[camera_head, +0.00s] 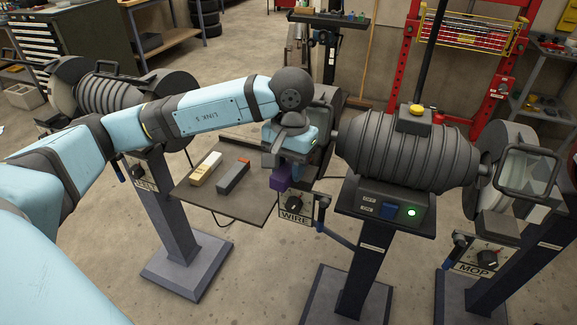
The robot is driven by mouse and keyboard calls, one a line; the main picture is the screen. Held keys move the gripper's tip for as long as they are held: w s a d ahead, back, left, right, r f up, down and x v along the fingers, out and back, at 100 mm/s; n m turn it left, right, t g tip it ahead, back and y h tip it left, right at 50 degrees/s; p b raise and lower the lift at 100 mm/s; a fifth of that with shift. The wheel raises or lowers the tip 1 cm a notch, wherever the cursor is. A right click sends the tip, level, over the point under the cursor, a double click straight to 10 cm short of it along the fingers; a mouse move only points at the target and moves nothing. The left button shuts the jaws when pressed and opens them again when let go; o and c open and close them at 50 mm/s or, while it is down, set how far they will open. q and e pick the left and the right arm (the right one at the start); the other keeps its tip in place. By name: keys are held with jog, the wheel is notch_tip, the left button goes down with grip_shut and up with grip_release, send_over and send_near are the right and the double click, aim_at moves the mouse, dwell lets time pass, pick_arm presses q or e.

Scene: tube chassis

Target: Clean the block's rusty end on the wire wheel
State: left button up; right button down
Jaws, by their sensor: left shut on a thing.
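The wire wheel sits at that left end, above the WIRE label (292,217). Its guard (329,96) shows behind my wrist, but the wheel itself is hidden by my arm and gripper. I cannot tell whether the block touches the wheel. My right gripper is not in view.
A tray (237,208) left of the WIRE label holds a cream bar (205,168) and a grey bar (233,177). A mop wheel (517,170) stands right, another machine (120,95) left.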

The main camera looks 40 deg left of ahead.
pick_arm(q)
jog(key=shift+b, duration=0.4)
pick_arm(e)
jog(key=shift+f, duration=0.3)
